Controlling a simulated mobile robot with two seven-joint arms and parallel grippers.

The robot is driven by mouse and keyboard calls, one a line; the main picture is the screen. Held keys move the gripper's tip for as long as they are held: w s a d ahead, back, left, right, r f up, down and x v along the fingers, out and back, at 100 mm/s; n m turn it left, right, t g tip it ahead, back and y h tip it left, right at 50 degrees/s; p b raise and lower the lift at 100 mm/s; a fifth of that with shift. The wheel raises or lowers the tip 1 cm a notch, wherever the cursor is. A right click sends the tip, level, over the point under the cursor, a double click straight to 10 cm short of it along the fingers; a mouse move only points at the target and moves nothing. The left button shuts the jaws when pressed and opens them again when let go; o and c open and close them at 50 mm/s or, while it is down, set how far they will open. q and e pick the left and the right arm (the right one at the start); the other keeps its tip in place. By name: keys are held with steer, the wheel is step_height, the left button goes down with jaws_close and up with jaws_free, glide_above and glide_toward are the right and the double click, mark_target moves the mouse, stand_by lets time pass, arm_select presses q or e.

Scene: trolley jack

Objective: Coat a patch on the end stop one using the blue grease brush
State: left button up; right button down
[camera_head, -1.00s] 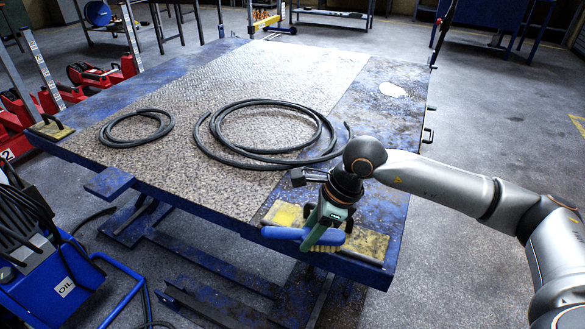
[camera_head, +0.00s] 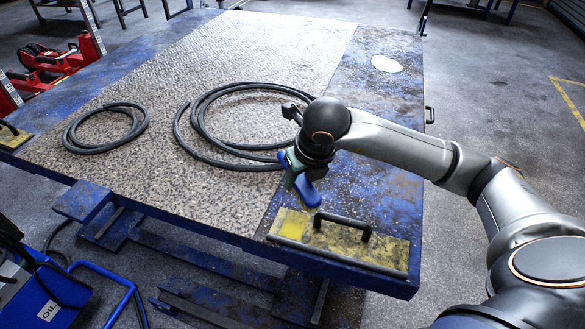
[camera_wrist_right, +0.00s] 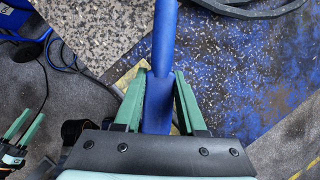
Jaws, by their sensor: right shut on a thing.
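My right gripper (camera_head: 296,172) is shut on the blue grease brush (camera_head: 308,192). In the right wrist view the brush's blue handle (camera_wrist_right: 160,95) runs between the green fingers of the right gripper (camera_wrist_right: 160,78). The brush is over the table, behind the yellow end stop plate (camera_head: 385,247) at the front right corner, and looks apart from it. Its bristles cannot be made out. This plate has a dark handle and a brighter yellow patch (camera_head: 292,226) at its left end. I cannot read any number on it. My left gripper (camera_wrist_right: 18,135) shows only in the wrist view, open and empty.
Another yellow plate with a handle (camera_head: 14,136) sits at the table's left corner. Two black hose coils lie on the table (camera_head: 395,120), the larger (camera_head: 205,140) close to my right gripper. A blue oil unit (camera_head: 45,295) stands at front left.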

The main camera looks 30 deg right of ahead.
steer(key=shift+s+f+b, duration=0.2)
steer(key=shift+f+b, duration=0.15)
steer(key=shift+f, duration=0.2)
step_height(320, 180, down, 4)
steer(key=shift+f+b, duration=0.1)
steer(key=shift+b, duration=1.15)
steer(key=shift+f, duration=0.25)
arm_select(q)
steer(key=shift+s+a+f, duration=0.15)
steer(key=shift+a+f, duration=0.1)
steer(key=shift+f, duration=0.3)
steer(key=shift+s+a+f, duration=0.1)
steer(key=shift+a+f, duration=0.15)
steer(key=shift+f, duration=0.3)
arm_select(e)
steer(key=shift+d, duration=0.15)
steer(key=shift+w+a+b, duration=0.5)
steer(key=shift+w+a, duration=0.9)
steer(key=shift+w, duration=0.2)
arm_select(q)
steer(key=shift+d+f+b, duration=0.15)
steer(key=shift+f+b, duration=0.2)
steer(key=shift+f, duration=0.5)
arm_select(e)
steer(key=shift+s+d+r, duration=0.2)
steer(key=shift+s+d, duration=1.1)
steer(key=shift+s, duration=0.25)
